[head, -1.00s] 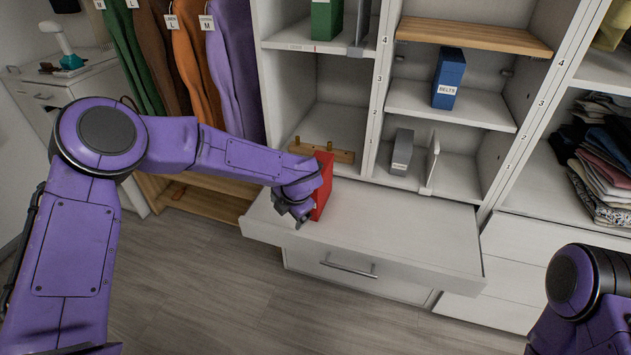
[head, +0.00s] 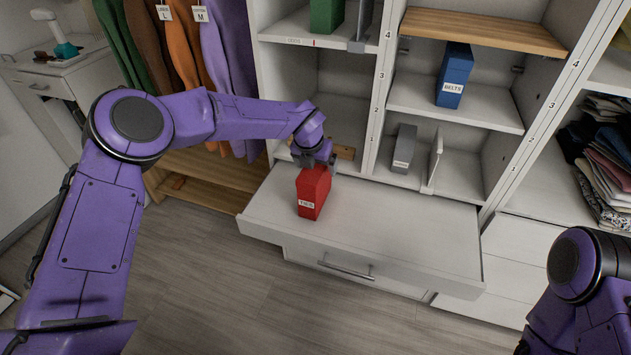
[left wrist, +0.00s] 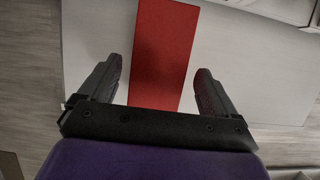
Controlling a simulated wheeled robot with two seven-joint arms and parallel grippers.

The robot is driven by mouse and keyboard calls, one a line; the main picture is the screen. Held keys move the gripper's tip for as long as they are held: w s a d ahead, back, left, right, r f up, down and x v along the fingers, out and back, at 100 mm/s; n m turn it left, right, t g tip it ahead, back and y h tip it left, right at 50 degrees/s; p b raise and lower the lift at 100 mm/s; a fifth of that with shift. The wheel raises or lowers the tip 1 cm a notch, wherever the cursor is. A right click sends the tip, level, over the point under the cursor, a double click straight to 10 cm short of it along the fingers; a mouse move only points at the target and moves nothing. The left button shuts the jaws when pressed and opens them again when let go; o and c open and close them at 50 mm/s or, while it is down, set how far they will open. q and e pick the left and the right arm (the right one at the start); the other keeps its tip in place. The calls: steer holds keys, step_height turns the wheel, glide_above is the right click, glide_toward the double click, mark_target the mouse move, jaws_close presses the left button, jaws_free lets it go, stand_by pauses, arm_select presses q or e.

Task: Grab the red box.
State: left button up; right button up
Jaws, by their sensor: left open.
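The red box (head: 312,192), with a white label on its front, stands upright on the pulled-out white shelf top (head: 400,228). My left gripper (head: 318,163) is just behind and above the box in the head view. In the left wrist view, the red box (left wrist: 163,55) shows between the two spread fingers of the left gripper (left wrist: 160,85), with a gap on each side. The left gripper is open and holds nothing. My right arm shows at the lower right of the head view, but its gripper is out of frame.
A wooden peg rail (head: 345,152) lies in the cubby behind the box. A grey box (head: 404,149) and a blue box (head: 453,75) stand in cubbies to the right. Hanging clothes (head: 190,60) are at the left. The shelf top right of the red box is clear.

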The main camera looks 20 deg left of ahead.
arm_select(q)
steer(key=shift+w+f, duration=0.2)
steer(key=shift+f, duration=0.3)
steer(key=shift+a+f, duration=0.1)
steer(key=shift+s, duration=0.1)
steer(key=shift+f, duration=0.2)
steer(key=c, duration=1.6)
